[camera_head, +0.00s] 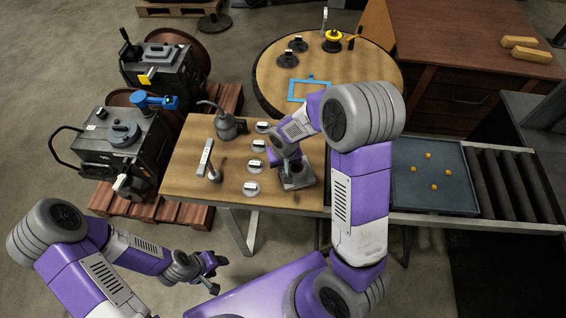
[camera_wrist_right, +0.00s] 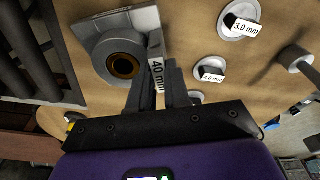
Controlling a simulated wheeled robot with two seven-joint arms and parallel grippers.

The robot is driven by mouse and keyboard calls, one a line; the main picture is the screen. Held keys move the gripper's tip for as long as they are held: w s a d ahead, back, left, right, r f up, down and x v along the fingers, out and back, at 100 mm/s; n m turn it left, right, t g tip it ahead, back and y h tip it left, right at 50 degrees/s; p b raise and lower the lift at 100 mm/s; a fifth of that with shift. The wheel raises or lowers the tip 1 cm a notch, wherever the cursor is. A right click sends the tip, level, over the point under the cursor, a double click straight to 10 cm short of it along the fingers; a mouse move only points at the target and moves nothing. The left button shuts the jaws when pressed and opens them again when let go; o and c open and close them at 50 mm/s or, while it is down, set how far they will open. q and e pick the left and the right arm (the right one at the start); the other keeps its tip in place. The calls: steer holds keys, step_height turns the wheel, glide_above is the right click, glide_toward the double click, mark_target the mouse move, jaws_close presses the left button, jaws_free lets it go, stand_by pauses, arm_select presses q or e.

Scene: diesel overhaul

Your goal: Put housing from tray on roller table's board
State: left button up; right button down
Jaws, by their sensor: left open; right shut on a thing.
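The housing (camera_head: 299,180) is a grey block with a round collar, at the right edge of the wooden table. In the right wrist view, the housing (camera_wrist_right: 112,52) shows its collar, a brass-coloured bore and a "40 mm" label. My right gripper (camera_head: 288,160) is shut on the housing's edge near that label; its fingers (camera_wrist_right: 163,80) show in the wrist view. Whether the housing touches the surface below is unclear. The blue-grey board (camera_head: 455,198) with yellow pegs lies on the roller table (camera_head: 513,187), to the right. My left gripper (camera_head: 210,266) is open and empty, low at front left.
The wooden table (camera_head: 180,165) also holds an oil can (camera_head: 227,124), several labelled discs (camera_head: 251,188) and a small post (camera_head: 214,174). A round table (camera_head: 270,75) with a blue frame (camera_head: 309,89) stands behind. My right arm crosses between the housing and the board.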

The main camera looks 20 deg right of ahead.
steer(key=shift+w, duration=0.1)
steer(key=shift+f, duration=0.1)
steer(key=c, duration=1.1)
jaws_free()
step_height(320, 180, up, 12)
steer(key=s+p, duration=0.1)
steer(key=s, duration=0.1)
steer(key=shift+a, duration=0.2)
